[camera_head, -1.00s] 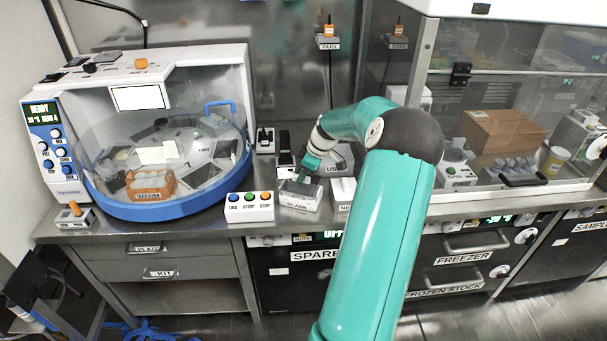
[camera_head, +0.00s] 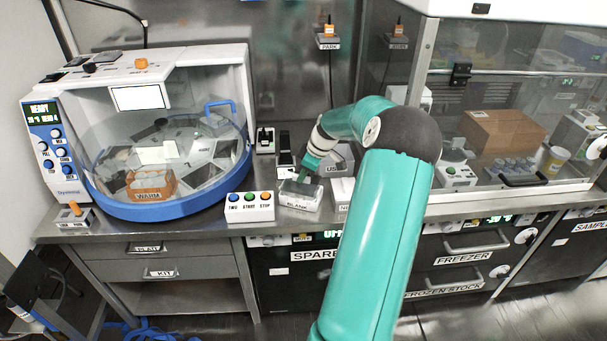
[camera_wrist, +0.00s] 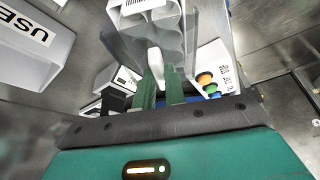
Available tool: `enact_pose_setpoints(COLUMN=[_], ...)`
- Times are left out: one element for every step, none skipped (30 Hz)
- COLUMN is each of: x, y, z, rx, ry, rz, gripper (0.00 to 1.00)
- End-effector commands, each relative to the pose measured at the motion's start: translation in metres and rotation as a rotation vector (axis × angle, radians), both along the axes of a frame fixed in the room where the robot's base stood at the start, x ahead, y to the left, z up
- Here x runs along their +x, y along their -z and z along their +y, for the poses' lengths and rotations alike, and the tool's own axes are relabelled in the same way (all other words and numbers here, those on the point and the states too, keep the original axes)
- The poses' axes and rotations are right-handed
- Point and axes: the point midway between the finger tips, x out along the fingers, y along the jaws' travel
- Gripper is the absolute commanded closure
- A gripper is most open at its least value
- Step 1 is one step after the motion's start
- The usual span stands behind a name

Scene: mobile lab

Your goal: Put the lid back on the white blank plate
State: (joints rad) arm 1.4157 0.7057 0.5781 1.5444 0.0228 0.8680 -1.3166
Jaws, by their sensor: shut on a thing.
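The blank plate (camera_head: 299,197) sits in a clear-walled holder on the steel bench, its label facing front. My gripper (camera_head: 303,180) is right above it, pointing down. In the wrist view my gripper (camera_wrist: 161,88) has its two green fingers close together on a small white piece (camera_wrist: 154,60), which looks like the grip of the clear lid (camera_wrist: 190,45). The plate's pale wells (camera_wrist: 143,22) show at the top of that view. The lid is at or just over the plate. I cannot tell whether it touches all round.
A button box (camera_head: 250,207) stands close left of the plate. A white bin (camera_head: 342,192) is close on the right, and a used bin (camera_head: 339,158) behind. A round blue-rimmed machine (camera_head: 160,208) fills the left bench. A glass-fronted hood (camera_head: 520,100) stands right.

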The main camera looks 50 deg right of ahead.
Motion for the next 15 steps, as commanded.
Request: enact_pose_setpoints(x=[0.0, 0.0, 0.0, 0.0, 0.0, 0.0, 0.0, 0.0, 0.0, 0.0, 0.0, 0.0, 0.0, 0.0, 0.0], y=[0.0, 0.001, 0.001, 0.002, 0.003, 0.004, 0.004, 0.005, 0.006, 0.007, 0.007, 0.008, 0.009, 0.01, 0.011], z=[0.0, 0.0, 0.0, 0.0, 0.0, 0.0, 0.0, 0.0, 0.0, 0.0, 0.0, 0.0, 0.0, 0.0, 0.0], rx=[0.0, 0.0, 0.001, 0.001, 0.001, 0.001, 0.001, 0.001, 0.001, 0.001, 0.001, 0.001, 0.001, 0.001, 0.001], ry=[0.0, 0.0, 0.0, 0.0, 0.0, 0.0, 0.0, 0.0, 0.0, 0.0, 0.0, 0.0, -0.001, -0.001, -0.001], rz=[0.0, 0.0, 0.0, 0.0, 0.0, 0.0, 0.0, 0.0, 0.0, 0.0, 0.0, 0.0, 0.0, 0.0, 0.0], gripper=[1.0, 1.0, 1.0, 1.0, 1.0, 1.0, 1.0, 1.0, 1.0, 1.0, 1.0, 1.0, 1.0, 1.0, 1.0])
